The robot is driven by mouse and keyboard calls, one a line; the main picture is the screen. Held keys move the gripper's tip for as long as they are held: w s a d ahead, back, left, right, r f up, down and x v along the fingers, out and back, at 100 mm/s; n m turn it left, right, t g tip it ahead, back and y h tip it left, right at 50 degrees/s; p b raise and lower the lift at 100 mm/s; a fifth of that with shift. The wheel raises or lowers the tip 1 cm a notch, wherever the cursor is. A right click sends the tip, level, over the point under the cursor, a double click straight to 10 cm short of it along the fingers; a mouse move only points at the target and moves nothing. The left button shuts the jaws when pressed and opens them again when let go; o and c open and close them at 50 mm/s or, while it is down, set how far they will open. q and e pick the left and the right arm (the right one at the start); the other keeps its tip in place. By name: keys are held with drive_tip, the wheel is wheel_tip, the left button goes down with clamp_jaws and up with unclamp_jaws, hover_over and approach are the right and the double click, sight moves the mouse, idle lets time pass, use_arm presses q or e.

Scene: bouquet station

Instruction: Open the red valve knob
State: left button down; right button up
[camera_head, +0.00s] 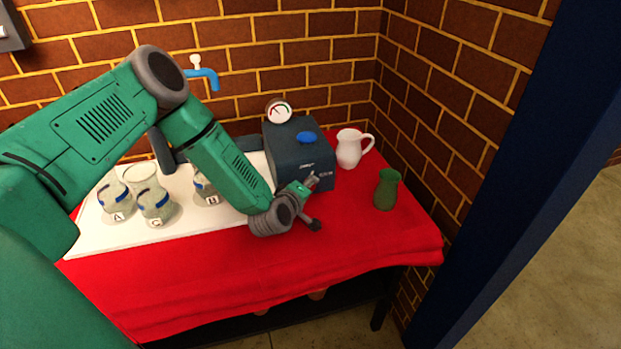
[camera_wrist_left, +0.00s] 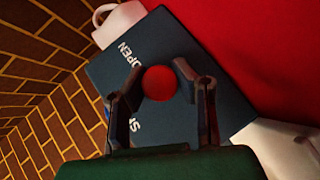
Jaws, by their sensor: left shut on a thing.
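The red valve knob (camera_wrist_left: 160,83) is a round red ball on the dark box face (camera_wrist_left: 195,110), which also shows in the head view (camera_head: 290,154). The box is marked "OPEN" on one side of the knob, with a partly covered word on the other. My left gripper (camera_wrist_left: 158,77) is shut on the knob, one finger on each side. In the head view, my left gripper (camera_head: 314,203) is at the front of the box. The knob is hidden there. My right gripper is in neither view.
The box carries a blue knob (camera_head: 307,137) and a round gauge (camera_head: 279,111). A white pitcher (camera_head: 349,149) and a green vase (camera_head: 387,190) stand to its right. Glass jars (camera_head: 155,201) stand on a white board (camera_head: 115,241) at left. Red cloth (camera_head: 240,277) lies clear in front.

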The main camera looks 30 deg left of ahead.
use_arm(q)
drive_tip(key=m+g+y+p, duration=0.1)
drive_tip(key=m+g+p, duration=0.1)
drive_tip(key=g+p, duration=0.1)
drive_tip(key=shift+s+d+p, duration=0.1)
drive_tip(key=shift+d+p, duration=0.05)
drive_tip(key=shift+p, duration=0.15)
drive_tip(key=m+g+y+p, duration=0.1)
drive_tip(key=g, duration=0.1)
drive_tip(key=shift+f+m+g+y+p, duration=0.1)
drive_tip(key=shift+m+g+y+p, duration=0.2)
drive_tip(key=shift+m+y+p, duration=0.1)
drive_tip(key=shift+f+m+g+y, duration=0.15)
drive_tip(key=shift+m+g+y, duration=0.75)
drive_tip(key=shift+g, duration=0.4)
drive_tip(key=c, duration=1.2)
unclamp_jaws()
